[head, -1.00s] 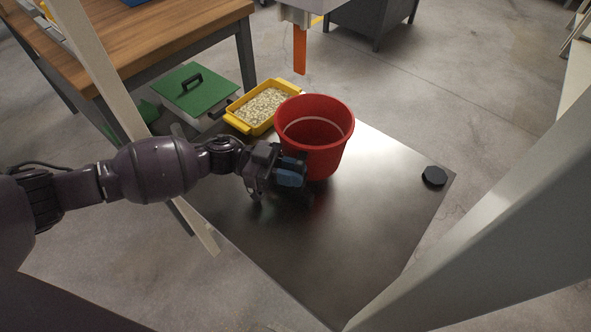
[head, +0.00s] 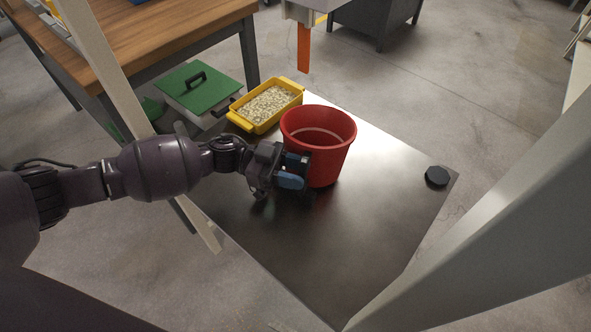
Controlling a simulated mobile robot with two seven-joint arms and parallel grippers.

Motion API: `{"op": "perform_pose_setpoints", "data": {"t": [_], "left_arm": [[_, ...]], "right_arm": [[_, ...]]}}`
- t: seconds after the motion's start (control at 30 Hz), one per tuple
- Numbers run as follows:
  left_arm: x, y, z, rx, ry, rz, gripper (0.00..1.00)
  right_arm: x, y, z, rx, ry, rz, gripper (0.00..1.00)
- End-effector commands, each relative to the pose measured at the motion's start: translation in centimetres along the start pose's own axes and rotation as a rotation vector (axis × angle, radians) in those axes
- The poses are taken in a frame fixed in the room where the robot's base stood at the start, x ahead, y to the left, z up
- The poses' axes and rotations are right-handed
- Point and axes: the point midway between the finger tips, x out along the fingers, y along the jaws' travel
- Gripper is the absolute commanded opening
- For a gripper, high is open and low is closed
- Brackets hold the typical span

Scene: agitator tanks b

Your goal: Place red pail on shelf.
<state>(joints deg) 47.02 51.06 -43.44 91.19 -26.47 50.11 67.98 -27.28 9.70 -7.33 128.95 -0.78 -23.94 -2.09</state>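The red pail (head: 322,155) is upright at the dark metal shelf surface (head: 345,250), near its back edge. I cannot tell for sure whether its base touches the surface. My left gripper (head: 300,177) is against or very close to the pail's left side, low on the wall, with a blue part facing the pail. The inside of the pail shows a pale ring and looks otherwise empty. My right gripper is not in view.
A yellow tray of pale pellets (head: 268,105) stands just behind the pail, left. A black round knob (head: 437,176) sits at the surface's right corner. A pale post (head: 110,75) and a wide grey post (head: 490,225) flank the surface. Its front is clear.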

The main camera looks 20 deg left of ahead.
Motion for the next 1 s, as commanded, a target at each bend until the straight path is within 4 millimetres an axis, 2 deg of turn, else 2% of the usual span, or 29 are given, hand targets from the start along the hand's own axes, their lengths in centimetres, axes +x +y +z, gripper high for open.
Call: {"op": "perform_pose_setpoints", "data": {"t": [0.03,0.27,0.47,0.8,1.0], "left_arm": [[0.0,0.3,1.1,-0.008,-0.008,-0.002,0.43],[0.0,0.4,1.4,-0.012,-0.009,-0.002,0.44],[0.0,0.5,0.2,-0.012,-0.009,-0.001,0.44],[-5.3,0.3,-0.3,-0.010,-0.009,-0.004,0.44],[-7.2,0.2,-0.5,-0.008,-0.006,-0.001,0.44]], "right_arm": [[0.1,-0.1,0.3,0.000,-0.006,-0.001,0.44],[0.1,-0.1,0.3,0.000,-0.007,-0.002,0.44],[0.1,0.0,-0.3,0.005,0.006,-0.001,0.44],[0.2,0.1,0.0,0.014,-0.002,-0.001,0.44],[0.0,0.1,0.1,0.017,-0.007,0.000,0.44]]}}
